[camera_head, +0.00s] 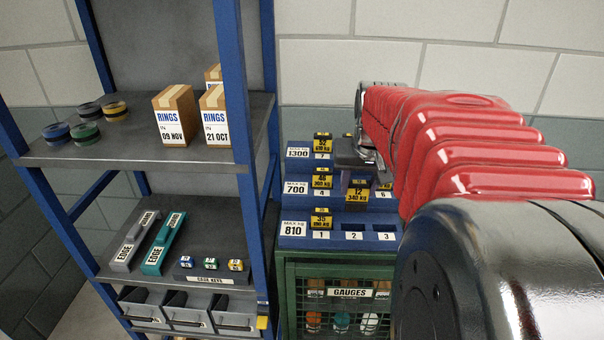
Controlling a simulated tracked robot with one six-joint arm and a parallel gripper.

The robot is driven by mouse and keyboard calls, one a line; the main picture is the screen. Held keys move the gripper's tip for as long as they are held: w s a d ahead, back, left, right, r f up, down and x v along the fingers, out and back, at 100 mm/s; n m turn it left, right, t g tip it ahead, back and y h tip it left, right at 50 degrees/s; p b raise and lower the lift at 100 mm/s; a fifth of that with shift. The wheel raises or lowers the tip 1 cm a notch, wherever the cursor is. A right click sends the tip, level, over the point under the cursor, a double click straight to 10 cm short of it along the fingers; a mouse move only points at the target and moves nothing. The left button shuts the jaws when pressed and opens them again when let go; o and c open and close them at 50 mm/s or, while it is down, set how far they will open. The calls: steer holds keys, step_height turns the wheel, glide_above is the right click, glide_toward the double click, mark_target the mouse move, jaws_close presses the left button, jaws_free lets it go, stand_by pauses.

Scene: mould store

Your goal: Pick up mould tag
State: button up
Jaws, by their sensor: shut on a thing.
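My gripper (356,180) is shut on a yellow mould tag reading 12, 340 kg (359,196), just in front of the middle step of a blue stepped rack (352,246). This tag hides the label between 4 and 6; I cannot tell whether it still touches the rack. Other yellow tags stand in the rack: tag 52 (322,146) above label 7, tag 46 (321,181) above label 4, and tag 35 (320,219) above label 1. Another tag (385,186) is above label 6, partly hidden. Slots 2 and 3 look empty.
A blue-framed shelf unit on the left holds two-coloured RINGS boxes (176,115), round rings (86,134), EDGE bars (163,243) and small drawers (189,313). A green mesh GAUGES cabinet (290,297) stands under the rack. My red arm covers the right side.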

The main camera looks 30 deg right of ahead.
steer(key=shift+r, duration=0.6)
steer(key=shift+r, duration=0.1)
steer(key=shift+r, duration=0.9)
steer(key=shift+s, duration=0.1)
